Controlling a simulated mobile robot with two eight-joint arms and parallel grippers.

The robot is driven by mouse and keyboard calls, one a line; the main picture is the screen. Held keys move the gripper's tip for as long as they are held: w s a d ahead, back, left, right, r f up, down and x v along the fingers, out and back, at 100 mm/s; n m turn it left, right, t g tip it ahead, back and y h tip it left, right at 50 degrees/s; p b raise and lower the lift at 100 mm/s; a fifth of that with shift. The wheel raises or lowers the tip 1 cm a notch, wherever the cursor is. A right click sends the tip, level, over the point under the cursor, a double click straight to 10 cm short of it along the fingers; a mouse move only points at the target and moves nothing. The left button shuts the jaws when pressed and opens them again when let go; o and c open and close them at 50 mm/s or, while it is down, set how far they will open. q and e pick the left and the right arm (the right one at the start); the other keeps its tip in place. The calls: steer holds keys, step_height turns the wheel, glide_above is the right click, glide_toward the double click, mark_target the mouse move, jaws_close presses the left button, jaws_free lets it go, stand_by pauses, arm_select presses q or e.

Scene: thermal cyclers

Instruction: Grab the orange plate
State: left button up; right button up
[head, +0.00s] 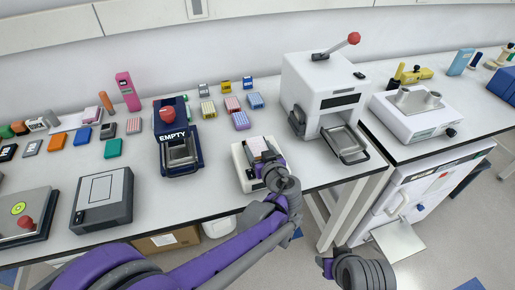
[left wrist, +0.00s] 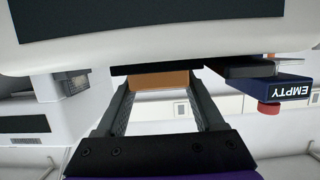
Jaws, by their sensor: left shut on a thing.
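The orange plate (left wrist: 160,80) sits between the two fingers of my left gripper (left wrist: 162,88) in the left wrist view, and the gripper is shut on it. In the head view my left gripper (head: 268,160) is at a small white device (head: 243,174) near the table's front edge. A pale pinkish plate top (head: 257,146) shows there, partly hidden by the gripper. I cannot tell whether the plate still touches the device. Part of my right arm shows at the bottom right of the head view; its fingers cannot be made out.
A navy device marked EMPTY (head: 176,141) stands left of the white device. A large white machine with a red-knobbed lever (head: 310,80) stands to the right, its tray (head: 345,145) out front. Several small coloured plates lie behind. A grey device (head: 103,196) stands at the front left.

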arm_select(q)
steer(key=c, duration=0.4)
steer(key=shift+r, duration=0.1)
steer(key=shift+c, duration=0.2)
